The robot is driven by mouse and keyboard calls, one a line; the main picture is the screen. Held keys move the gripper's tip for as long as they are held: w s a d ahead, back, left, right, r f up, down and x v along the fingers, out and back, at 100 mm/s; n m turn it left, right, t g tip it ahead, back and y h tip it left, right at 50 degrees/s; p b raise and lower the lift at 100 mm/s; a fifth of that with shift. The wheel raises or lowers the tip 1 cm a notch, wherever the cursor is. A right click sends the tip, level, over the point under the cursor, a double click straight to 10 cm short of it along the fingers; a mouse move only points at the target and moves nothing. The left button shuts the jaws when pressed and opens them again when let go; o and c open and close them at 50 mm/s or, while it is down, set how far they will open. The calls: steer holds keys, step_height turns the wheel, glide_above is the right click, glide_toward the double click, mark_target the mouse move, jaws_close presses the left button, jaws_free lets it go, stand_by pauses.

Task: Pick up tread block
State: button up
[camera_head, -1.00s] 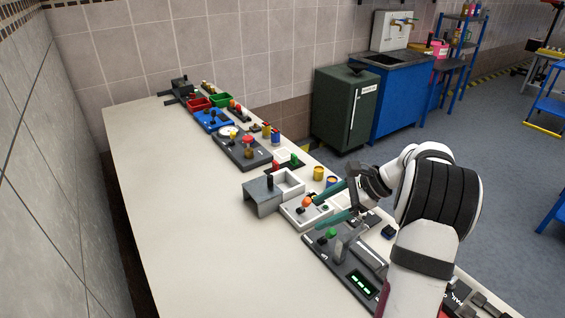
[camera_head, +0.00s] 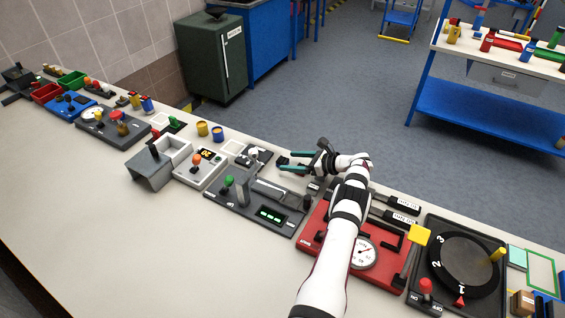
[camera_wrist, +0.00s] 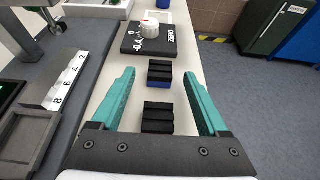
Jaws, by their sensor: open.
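In the wrist view, two small black ridged blocks lie in line on the pale table strip. The nearer block (camera_wrist: 158,117) is between my fingers. The farther block (camera_wrist: 159,74) has a blue lower part and lies near the fingertip line. Both look like tread blocks; I cannot tell which one is meant. My gripper (camera_wrist: 158,78) is open, with teal fingers on either side and a gap to the blocks. In the head view my gripper (camera_head: 285,161) is low over the back edge of the bench, and the blocks are not clear there.
A black dial plate (camera_wrist: 148,38) with a white knob is ahead of the fingertips. A grey device with a numbered scale (camera_wrist: 66,82) stands close on the left. In the head view, a red gauge panel (camera_head: 312,236) is beside my arm. Floor lies beyond the bench.

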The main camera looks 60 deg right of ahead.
mark_target(284, 160)
steer(key=x, duration=0.3)
jaws_close()
stand_by(0.3)
